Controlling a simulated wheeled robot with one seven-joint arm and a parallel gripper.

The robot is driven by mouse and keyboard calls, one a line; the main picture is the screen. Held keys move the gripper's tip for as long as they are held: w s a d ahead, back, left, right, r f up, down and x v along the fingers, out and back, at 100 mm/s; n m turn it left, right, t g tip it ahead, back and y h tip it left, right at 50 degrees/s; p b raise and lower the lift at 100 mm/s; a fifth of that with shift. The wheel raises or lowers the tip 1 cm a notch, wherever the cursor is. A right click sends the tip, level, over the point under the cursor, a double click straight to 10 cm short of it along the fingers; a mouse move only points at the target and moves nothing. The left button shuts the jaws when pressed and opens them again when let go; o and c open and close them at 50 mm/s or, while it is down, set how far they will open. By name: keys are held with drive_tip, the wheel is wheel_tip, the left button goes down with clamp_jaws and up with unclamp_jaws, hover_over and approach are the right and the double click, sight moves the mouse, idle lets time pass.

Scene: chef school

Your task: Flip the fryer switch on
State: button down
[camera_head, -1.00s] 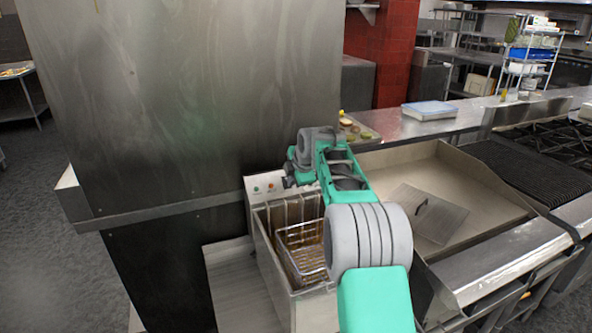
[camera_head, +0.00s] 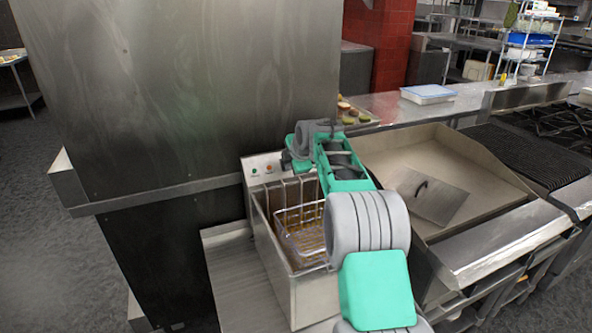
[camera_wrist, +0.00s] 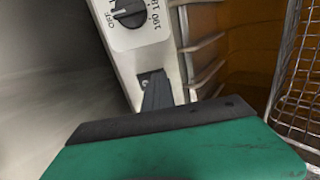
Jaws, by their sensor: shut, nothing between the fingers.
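The fryer (camera_head: 312,297) is a steel box between the tall steel cabinet and the griddle, with a wire basket in it. Its back panel (camera_head: 262,165) carries a green and an orange light. In the wrist view, the white control panel (camera_wrist: 143,52) has a black knob (camera_wrist: 128,12) with its pointer near OFF. My gripper (camera_wrist: 155,84) is shut and empty, its dark fingertips at the panel's lower end, over a small dark and silver fitting that may be the switch. The fingers mostly hide it, so its position and any contact cannot be told.
The wire basket (camera_wrist: 296,90) and orange oil lie right of the panel in the wrist view. The tall cabinet (camera_head: 190,90) stands close on the left. The griddle (camera_head: 400,160) with a loose steel plate (camera_head: 432,195) is on the right.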

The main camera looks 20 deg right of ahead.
drive_tip(key=shift+w+a+r+p, duration=0.15)
drive_tip(key=shift+r+p, duration=0.3)
drive_tip(key=shift+r, duration=0.25)
drive_tip(key=shift+s+r, duration=0.25)
drive_tip(key=shift+s, duration=0.1)
drive_tip(key=s+f+b+v, duration=0.1)
drive_tip(key=b+v, duration=0.2)
drive_tip(key=v, duration=1)
drive_tip(key=shift+s+f, duration=0.25)
drive_tip(key=shift+s, duration=0.1)
